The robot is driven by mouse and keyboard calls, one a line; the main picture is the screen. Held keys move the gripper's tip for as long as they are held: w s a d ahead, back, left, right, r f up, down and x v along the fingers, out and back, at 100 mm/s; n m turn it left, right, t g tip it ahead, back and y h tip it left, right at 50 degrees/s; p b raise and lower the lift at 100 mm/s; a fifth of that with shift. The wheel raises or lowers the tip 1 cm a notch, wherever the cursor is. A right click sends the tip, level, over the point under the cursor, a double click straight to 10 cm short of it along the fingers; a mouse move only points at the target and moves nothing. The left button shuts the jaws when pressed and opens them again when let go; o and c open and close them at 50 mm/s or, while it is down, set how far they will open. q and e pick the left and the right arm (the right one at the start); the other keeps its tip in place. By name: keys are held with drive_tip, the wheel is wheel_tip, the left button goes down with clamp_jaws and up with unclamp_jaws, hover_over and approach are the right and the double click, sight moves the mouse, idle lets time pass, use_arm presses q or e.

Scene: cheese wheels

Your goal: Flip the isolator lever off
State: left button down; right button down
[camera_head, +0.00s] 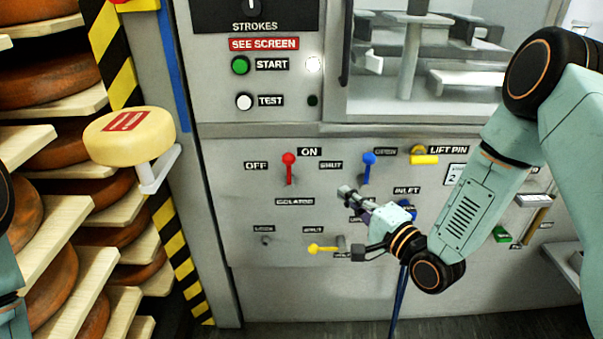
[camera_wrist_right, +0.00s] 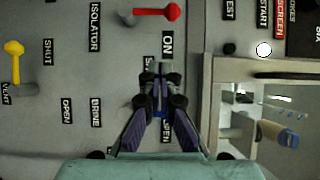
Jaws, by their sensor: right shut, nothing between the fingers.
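The isolator lever (camera_head: 289,163) has a red knob and stands upright on the grey panel, knob at the top. The OFF label (camera_head: 256,166) is to its left and the ON label (camera_head: 309,152) is to its upper right. The ISOLATOR label (camera_head: 295,202) is below. My right gripper (camera_head: 346,193) is shut and empty, to the lower right of the lever and apart from it. In the wrist view the closed fingertips (camera_wrist_right: 161,72) show near the ON label, with the red lever (camera_wrist_right: 160,13) at the top edge. My left gripper is out of view.
A blue lever (camera_head: 369,165) and a yellow lift pin handle (camera_head: 424,157) sit right of the isolator. A yellow lever (camera_head: 322,248) is below. Panel between gripper and red lever is clear.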

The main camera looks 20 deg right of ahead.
drive_tip(key=b, duration=0.3)
approach(289, 171)
drive_tip(key=w+d, duration=0.3)
drive_tip(key=w, duration=0.2)
drive_tip(key=shift+w+a+r, duration=0.15)
drive_tip(key=shift+w+a, duration=0.3)
drive_tip(key=shift+a, duration=0.4)
drive_tip(key=shift+w+a+r, duration=0.2)
drive_tip(key=shift+w+a, duration=0.3)
drive_tip(key=shift+a, duration=0.35)
drive_tip(key=shift+w+a+r+n+p, duration=0.1)
drive_tip(key=shift+a+r+n+p, duration=0.1)
drive_tip(key=shift+n+p, duration=0.25)
